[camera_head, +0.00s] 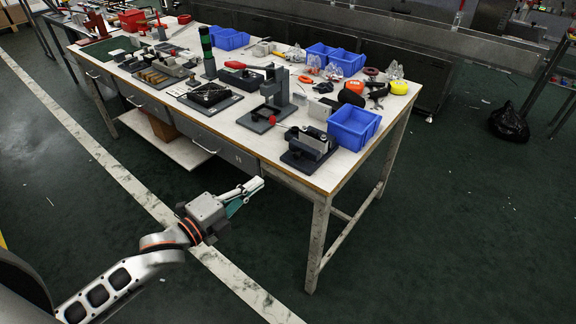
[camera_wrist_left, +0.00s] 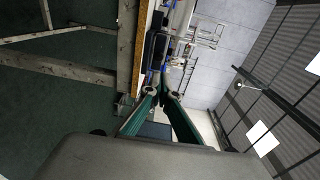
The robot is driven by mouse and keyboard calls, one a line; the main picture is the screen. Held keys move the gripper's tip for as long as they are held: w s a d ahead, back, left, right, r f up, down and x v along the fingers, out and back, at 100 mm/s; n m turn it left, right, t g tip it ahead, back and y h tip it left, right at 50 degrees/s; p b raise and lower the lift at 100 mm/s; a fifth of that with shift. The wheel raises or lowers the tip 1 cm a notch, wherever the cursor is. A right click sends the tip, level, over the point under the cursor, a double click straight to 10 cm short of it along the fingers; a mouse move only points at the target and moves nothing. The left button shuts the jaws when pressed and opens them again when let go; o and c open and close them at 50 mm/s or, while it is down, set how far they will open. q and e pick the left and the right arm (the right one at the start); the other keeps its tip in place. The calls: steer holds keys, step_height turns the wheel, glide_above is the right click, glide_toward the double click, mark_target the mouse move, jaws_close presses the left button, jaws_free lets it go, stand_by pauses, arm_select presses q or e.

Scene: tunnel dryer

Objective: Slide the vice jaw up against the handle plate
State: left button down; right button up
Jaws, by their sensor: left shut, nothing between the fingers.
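A small dark vice (camera_head: 305,158) stands at the near right corner of the workbench in the head view, with a grey block-like part on top. I cannot tell the vice jaw from the handle plate at this size. My left gripper (camera_head: 258,184) is in front of the bench's near edge, apart from the vice and to its lower left. Its fingers are closed and empty. In the left wrist view its two green-sided fingers (camera_wrist_left: 160,92) converge, with the bench edge beyond. My right gripper is not in view.
The workbench (camera_head: 333,178) carries a blue bin (camera_head: 354,126) beside the vice, a dark press (camera_head: 272,104) behind it and several other fixtures. A drawer handle (camera_head: 204,147) sticks out at the front. The floor in front is clear.

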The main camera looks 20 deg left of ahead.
mark_target(294, 155)
arm_select(q)
steer(key=b+x, duration=0.1)
steer(key=x, duration=1.1)
steer(key=shift+f, duration=0.15)
steer(key=shift+w+d, duration=0.1)
steer(key=shift+w, duration=0.25)
steer(key=shift+w+d, duration=0.1)
steer(key=shift+w, duration=0.15)
steer(key=shift+x, duration=1.05)
steer(key=shift+w+d, duration=0.15)
steer(key=shift+w, duration=0.3)
